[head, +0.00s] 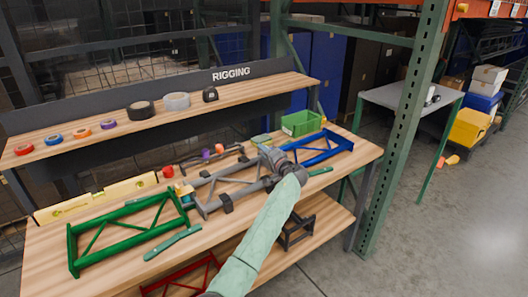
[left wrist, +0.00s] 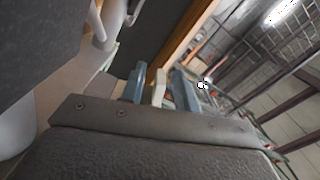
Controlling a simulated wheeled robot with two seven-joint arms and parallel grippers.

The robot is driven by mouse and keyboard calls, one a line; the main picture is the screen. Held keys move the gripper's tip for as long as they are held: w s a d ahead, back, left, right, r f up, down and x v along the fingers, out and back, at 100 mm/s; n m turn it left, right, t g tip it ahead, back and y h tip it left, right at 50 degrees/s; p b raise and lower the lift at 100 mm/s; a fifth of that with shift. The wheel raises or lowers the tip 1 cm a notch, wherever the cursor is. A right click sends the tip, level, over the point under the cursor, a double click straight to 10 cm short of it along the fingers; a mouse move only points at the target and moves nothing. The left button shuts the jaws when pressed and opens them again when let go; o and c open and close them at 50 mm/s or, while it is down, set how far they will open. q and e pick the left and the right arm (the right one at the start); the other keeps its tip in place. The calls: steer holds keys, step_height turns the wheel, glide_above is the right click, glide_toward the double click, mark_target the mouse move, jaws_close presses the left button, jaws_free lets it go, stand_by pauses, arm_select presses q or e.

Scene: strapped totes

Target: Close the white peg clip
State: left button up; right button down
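My left gripper (head: 268,156) is over the bench, beside the far right end of a grey frame (head: 205,208); its arm in a pale green cover reaches up from the bottom. In the left wrist view its two blue-grey fingers (left wrist: 158,92) stand apart. A narrow cream-white piece (left wrist: 159,86) shows between them, with a gap on its left side; it may be the white peg clip, but I cannot tell. I cannot make out the clip in the head view, where the gripper hides that spot. My right gripper is not in view.
A green frame (head: 72,250) lies at the left of the bench, a blue frame (head: 338,137) at the right. A green bin (head: 300,123) stands behind the gripper. A yellow level (head: 95,199) lies at the left. A shelf (head: 60,142) holds tape rolls. A green post (head: 398,130) rises at the right.

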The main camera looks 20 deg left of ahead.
arm_select(q)
steer(key=shift+a+f, duration=0.1)
steer(key=shift+a, duration=0.05)
jaws_close()
